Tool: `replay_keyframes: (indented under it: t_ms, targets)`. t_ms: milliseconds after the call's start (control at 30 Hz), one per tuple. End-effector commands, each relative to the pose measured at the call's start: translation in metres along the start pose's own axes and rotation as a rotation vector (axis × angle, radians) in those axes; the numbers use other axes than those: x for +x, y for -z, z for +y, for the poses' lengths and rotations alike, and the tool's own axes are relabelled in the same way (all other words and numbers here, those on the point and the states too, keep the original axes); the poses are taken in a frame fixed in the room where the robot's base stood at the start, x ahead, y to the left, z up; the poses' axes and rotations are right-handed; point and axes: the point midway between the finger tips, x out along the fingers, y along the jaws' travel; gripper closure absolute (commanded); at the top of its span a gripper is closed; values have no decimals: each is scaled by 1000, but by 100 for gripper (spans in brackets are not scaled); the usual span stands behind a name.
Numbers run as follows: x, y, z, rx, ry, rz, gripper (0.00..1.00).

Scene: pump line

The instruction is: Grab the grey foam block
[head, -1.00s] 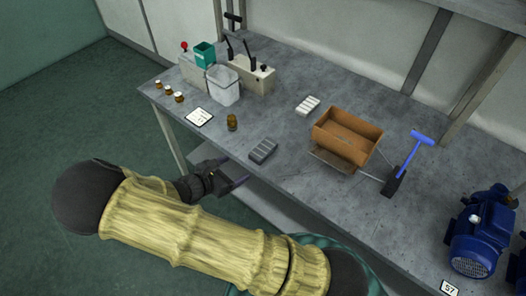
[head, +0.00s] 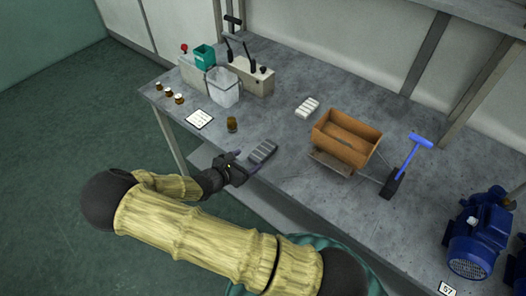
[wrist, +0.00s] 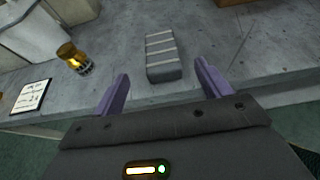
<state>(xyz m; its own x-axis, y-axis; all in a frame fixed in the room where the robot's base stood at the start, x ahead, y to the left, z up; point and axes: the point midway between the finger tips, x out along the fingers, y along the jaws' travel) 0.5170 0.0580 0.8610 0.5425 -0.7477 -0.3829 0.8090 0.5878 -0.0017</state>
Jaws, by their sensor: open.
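The grey foam block (head: 262,151) lies flat on the grey bench top near its front edge. In the wrist view the block (wrist: 163,56), ridged with pale stripes on top, lies ahead of my gripper, roughly in line with the gap between the fingers. My gripper (head: 244,165) is at the bench's front edge, just in front of the block. In the wrist view its two purple fingers (wrist: 163,88) are apart with nothing between the tips. The near end of the block is close to the fingertips.
An amber jar (head: 232,124) stands left of the block, with a white card (head: 199,118) beyond it. A brown wooden box (head: 332,149) and a blue-handled tool (head: 411,159) are to the right. Bare bench surrounds the grey block.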

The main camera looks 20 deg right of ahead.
Motion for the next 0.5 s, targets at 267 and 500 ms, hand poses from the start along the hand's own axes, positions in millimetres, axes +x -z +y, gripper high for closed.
replay_keyframes:
  t_ms: [267, 500]
  targets:
    - [37, 0, 0, -1, 0, -1, 24]
    - [40, 0, 0, 0, 1, 1, 24]
